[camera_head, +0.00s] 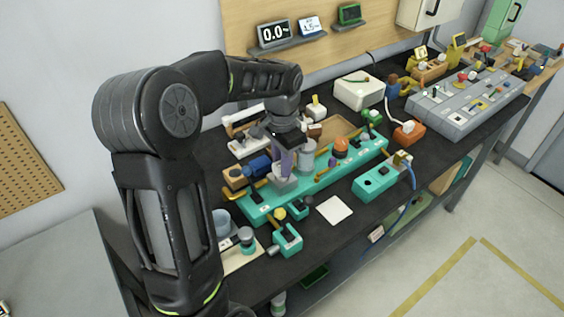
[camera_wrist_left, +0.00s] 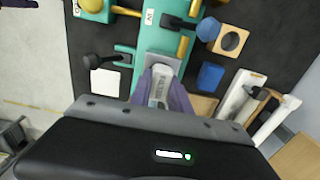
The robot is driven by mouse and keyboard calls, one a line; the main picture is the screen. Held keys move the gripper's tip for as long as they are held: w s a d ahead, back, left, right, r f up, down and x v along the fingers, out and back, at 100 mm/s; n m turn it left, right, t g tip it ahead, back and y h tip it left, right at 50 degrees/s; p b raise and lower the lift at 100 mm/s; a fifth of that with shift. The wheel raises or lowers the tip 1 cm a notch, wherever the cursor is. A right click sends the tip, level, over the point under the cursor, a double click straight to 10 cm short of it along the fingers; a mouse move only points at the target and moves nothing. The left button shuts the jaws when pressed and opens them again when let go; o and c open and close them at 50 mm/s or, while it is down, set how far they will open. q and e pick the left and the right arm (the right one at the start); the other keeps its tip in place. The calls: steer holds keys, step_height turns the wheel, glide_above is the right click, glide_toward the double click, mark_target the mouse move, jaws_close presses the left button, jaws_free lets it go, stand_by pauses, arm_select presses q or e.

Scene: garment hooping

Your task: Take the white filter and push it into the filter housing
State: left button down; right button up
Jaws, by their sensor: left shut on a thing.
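My left gripper (camera_head: 284,163) reaches down over the teal fixture board (camera_head: 355,157). Its purple fingers are shut on the white filter, a pale ribbed piece (camera_wrist_left: 160,88) seen between them in the left wrist view. A grey block (camera_head: 284,184), which looks like the filter housing, sits on the board right at the fingertips. It also shows in the left wrist view (camera_wrist_left: 172,61), just beyond the fingers. How far the filter is inside the housing is hidden by the fingers. My right gripper is not in view.
A grey cylinder (camera_head: 307,157) and an orange knob (camera_head: 341,146) stand on the board close to the gripper. A white square pad (camera_head: 334,209) and a teal box (camera_head: 375,181) lie in front. A large grey panel (camera_head: 462,111) stands further right on the black bench.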

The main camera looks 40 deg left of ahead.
arm_select(q)
steer(key=shift+f+b, duration=0.5)
steer(key=shift+f, duration=0.3)
steer(key=c, duration=1.1)
jaws_free()
steer(key=shift+c, duration=0.2)
step_height(320, 180, up, 8)
steer(key=shift+f+b, duration=0.1)
steer(key=shift+b, duration=0.25)
